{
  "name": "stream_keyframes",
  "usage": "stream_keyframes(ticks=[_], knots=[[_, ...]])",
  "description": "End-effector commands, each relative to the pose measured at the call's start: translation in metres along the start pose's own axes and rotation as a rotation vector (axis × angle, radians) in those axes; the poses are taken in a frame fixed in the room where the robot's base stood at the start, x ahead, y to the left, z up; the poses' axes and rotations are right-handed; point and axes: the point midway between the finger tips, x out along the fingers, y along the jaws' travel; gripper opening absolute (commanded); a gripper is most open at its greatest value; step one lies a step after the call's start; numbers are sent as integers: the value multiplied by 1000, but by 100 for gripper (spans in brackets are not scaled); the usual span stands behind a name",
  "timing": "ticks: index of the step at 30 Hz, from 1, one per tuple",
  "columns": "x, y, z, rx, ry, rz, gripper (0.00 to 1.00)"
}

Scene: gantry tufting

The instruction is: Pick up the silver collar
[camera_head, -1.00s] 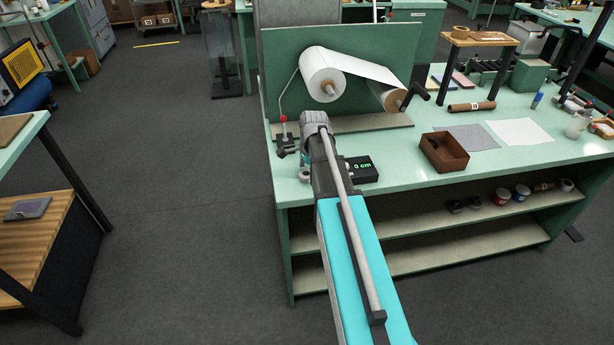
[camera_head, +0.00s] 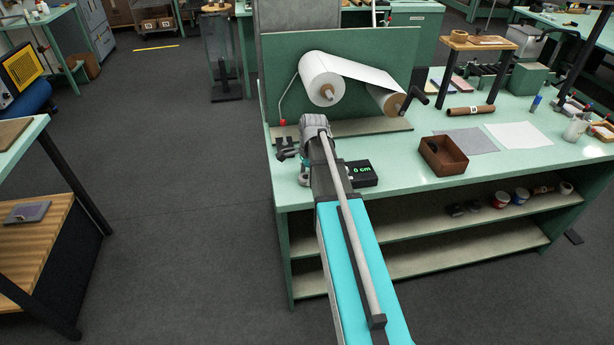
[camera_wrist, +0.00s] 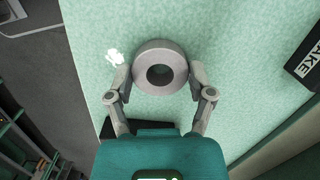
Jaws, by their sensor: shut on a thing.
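The silver collar (camera_wrist: 177,53) is a thick grey ring with a dark round hole, lying flat to the camera in the wrist view. My gripper (camera_wrist: 160,76) has one fingertip against each side of the ring and is shut on it. Pale green worktop shows behind the collar; I cannot tell whether the collar still touches it. The collar cannot be made out clearly there.
A stand with a white paper roll (camera_head: 321,77) rises behind the gripper. A brown open box (camera_head: 443,156) sits farther right. Open floor lies left of the bench.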

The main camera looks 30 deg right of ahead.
Motion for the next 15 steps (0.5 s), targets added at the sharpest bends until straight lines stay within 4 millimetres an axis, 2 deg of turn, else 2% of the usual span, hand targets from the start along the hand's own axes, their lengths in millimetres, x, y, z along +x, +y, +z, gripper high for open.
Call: stream_keyframes(ticks=[12,15], knots=[[-34,0,4,0,0,0,20],[-45,13,8,0,0,0,20]])
